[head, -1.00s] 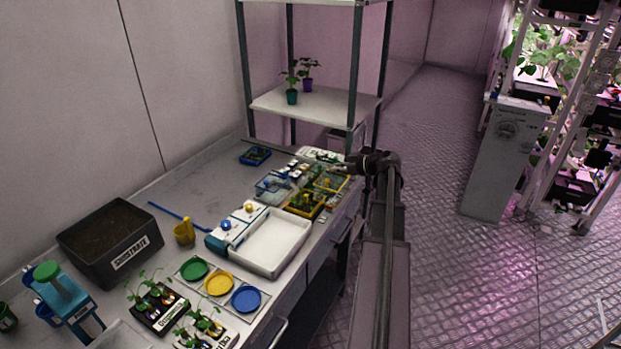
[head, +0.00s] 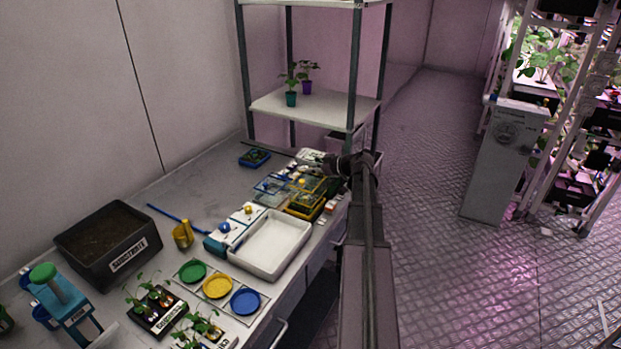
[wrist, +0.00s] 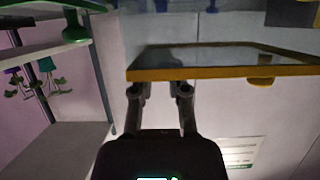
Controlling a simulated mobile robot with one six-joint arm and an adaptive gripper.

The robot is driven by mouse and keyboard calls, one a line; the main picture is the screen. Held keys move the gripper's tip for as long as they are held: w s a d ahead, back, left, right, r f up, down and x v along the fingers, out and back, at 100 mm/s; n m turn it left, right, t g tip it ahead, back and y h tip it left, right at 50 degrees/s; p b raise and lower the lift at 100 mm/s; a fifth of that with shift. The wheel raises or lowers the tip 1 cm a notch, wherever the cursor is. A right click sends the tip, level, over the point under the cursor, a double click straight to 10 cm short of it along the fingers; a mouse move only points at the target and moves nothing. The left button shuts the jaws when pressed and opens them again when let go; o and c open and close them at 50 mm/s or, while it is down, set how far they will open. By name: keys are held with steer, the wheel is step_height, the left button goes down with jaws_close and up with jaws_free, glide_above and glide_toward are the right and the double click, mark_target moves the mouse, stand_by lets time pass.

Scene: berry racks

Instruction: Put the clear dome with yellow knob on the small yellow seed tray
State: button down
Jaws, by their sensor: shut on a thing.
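My gripper (head: 332,167) is shut on the clear dome with yellow knob (head: 318,184), at the far end of the bench. In the wrist view the yellow rim of the dome (wrist: 220,72) lies across my fingertips (wrist: 160,90), and a yellow piece, probably the knob (wrist: 262,82), shows beside it. The small yellow seed tray (head: 303,208) with dark soil and seedlings sits on the bench, just in front of and below the dome. The dome partly overlaps the tray in the head view, so the gap between them is hard to judge.
A clear blue-edged piece (head: 270,186) lies left of the yellow tray. A small blue tray (head: 254,158) stands farther back. A white tray (head: 272,245) is nearer me. A metal shelf (head: 320,105) with potted plants rises behind the bench.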

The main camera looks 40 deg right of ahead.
mark_target(318, 176)
steer(key=shift+w+a, duration=0.3)
steer(key=shift+w, duration=0.05)
step_height(318, 176, down, 4)
steer(key=b, duration=0.3)
steer(key=shift+r+b, duration=0.15)
steer(key=shift+b, duration=0.15)
steer(key=c, duration=0.6)
jaws_free()
steer(key=shift+c, duration=0.2)
steer(key=shift+s+d+r+p, duration=0.2)
steer(key=shift+s+r+p, duration=0.15)
steer(key=shift+s, duration=0.15)
steer(key=p+v, duration=0.4)
steer(key=v, duration=0.6)
steer(key=shift+s+r, duration=0.15)
steer(key=shift+s, duration=0.2)
